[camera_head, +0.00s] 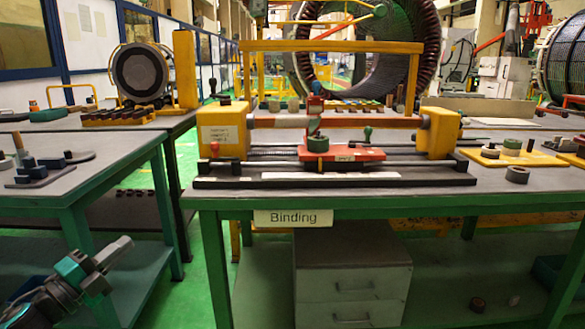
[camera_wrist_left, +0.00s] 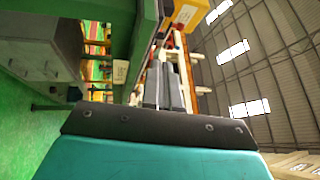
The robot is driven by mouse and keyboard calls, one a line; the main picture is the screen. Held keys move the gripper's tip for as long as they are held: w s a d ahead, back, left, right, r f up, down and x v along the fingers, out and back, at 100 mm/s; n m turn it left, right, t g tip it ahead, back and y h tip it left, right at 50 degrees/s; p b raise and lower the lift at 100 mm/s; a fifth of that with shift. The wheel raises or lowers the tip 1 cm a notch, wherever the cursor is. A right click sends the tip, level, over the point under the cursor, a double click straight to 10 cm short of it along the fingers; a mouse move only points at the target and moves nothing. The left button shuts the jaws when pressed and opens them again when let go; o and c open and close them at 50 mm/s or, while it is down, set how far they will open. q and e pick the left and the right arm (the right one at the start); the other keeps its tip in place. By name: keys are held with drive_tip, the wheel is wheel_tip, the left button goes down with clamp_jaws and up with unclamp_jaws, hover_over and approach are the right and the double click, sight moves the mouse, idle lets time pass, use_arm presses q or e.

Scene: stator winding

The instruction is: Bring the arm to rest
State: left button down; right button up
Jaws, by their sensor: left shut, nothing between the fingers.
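My left gripper (camera_head: 116,251) is at the lower left of the head view, at the end of my teal and black arm. It is shut and empty. It is below table-top height, in front of the left table, and its fingers point up and to the right. In the left wrist view my closed fingers (camera_wrist_left: 164,88) stand side by side above the teal and dark wrist body, with nothing between them. My right gripper shows in neither view.
The green-legged binding table (camera_head: 220,205) carries a winding fixture (camera_head: 440,133) and a grey drawer cabinet (camera_head: 352,278) stands beneath. Another green table (camera_head: 75,190) with small dark blocks stands left. Green floor (camera_head: 212,255) lies open between the tables.

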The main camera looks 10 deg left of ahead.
use_arm(q)
drive_tip(key=s+d+f+n+g+y, duration=0.25)
drive_tip(key=s+d+f+n, duration=0.35)
drive_tip(key=d+f, duration=0.4)
drive_tip(key=s+d+f+n+g+y, duration=0.2)
drive_tip(key=s+d+f+n+g, duration=0.15)
drive_tip(key=d+f+n, duration=0.65)
drive_tip(key=s+d+n+g+h+p, duration=0.2)
drive_tip(key=s+d+g, duration=0.1)
drive_tip(key=s+d, duration=0.65)
wheel_tip(320, 180, up, 11)
drive_tip(key=a+y+p, duration=0.1)
drive_tip(key=p, duration=1.4)
drive_tip(key=shift+a, duration=0.35)
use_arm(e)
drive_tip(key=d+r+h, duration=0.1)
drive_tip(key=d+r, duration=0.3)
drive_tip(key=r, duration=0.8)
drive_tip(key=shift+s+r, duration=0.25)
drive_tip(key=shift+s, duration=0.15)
use_arm(q)
drive_tip(key=shift+y, duration=0.25)
